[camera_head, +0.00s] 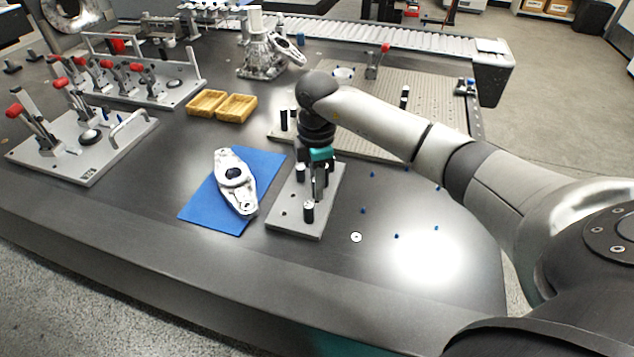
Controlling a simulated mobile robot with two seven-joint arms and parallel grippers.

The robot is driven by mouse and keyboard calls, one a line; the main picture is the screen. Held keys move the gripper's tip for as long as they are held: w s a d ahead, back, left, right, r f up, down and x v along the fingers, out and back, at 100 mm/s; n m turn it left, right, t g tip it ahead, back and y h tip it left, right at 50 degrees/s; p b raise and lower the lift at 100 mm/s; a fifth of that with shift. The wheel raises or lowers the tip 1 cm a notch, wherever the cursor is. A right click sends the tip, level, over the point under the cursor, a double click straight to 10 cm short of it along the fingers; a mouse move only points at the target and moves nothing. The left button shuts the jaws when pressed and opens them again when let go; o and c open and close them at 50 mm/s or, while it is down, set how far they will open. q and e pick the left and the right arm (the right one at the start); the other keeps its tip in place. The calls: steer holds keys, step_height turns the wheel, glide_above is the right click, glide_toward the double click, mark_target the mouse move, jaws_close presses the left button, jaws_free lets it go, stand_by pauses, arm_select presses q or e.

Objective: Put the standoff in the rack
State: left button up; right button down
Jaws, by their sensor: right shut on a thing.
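The rack (289,227) is a light grey plate with holes, near the middle of the table. Black standoffs stand on it: one at its front (308,211) and another further back (300,173). My right gripper (318,192) points down over the rack, close behind the front standoff. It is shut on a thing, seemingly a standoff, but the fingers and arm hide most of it. I cannot tell whether the held thing is in a hole or above the plate. My left gripper is not in view.
A blue mat (196,211) with a white metal casting (236,180) lies left of the rack. Behind are yellow trays (206,103) and a perforated plate (385,100) with black posts. A washer (356,237) and several small blue pieces lie at right. Clamp fixtures (95,160) stand left.

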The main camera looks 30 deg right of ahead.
steer(key=shift+p, duration=0.3)
steer(key=shift+f+b, duration=0.45)
steer(key=shift+f, duration=0.45)
stand_by(0.3)
steer(key=c, duration=0.6)
jaws_free()
